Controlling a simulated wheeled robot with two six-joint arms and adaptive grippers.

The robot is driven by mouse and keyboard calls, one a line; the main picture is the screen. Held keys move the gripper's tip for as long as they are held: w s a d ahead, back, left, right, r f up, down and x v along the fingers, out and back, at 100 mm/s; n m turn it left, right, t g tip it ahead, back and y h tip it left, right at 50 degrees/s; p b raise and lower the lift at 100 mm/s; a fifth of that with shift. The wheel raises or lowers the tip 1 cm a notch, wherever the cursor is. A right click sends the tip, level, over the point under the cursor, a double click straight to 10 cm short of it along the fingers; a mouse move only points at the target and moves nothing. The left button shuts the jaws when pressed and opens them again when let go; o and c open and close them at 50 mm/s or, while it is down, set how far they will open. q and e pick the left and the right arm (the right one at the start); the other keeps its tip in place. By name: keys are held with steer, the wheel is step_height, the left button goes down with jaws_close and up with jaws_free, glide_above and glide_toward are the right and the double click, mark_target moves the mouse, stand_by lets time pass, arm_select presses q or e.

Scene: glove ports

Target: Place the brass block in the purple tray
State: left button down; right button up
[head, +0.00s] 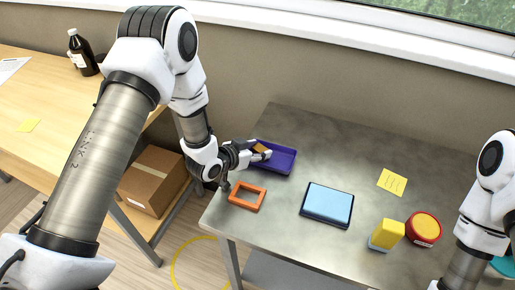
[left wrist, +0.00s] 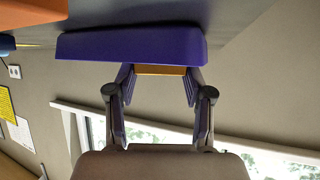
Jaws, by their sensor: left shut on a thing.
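The purple tray (head: 284,160) lies near the back left edge of the grey metal table. My left gripper (head: 263,154) reaches over its left end, shut on the small golden brass block (head: 261,148). In the left wrist view the block (left wrist: 160,70) sits between the two fingertips (left wrist: 162,82), right beside the purple tray wall (left wrist: 130,44). The block appears over or within the tray's left end; I cannot tell whether it touches the floor of the tray. My right arm shows at the right, but its gripper is out of view.
An orange square frame (head: 247,196) lies just in front of the tray. A wall stands behind the table.

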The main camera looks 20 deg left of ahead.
arm_select(q)
steer(key=c, duration=0.7)
jaws_free()
steer(key=shift+f, duration=0.1)
steer(key=shift+r, duration=0.2)
steer(key=shift+s+a+r, duration=0.1)
steer(key=shift+s+a, duration=0.1)
steer(key=shift+s, duration=0.05)
steer(key=b+v, duration=0.1)
steer(key=v, duration=1)
steer(key=shift+s+r, duration=0.15)
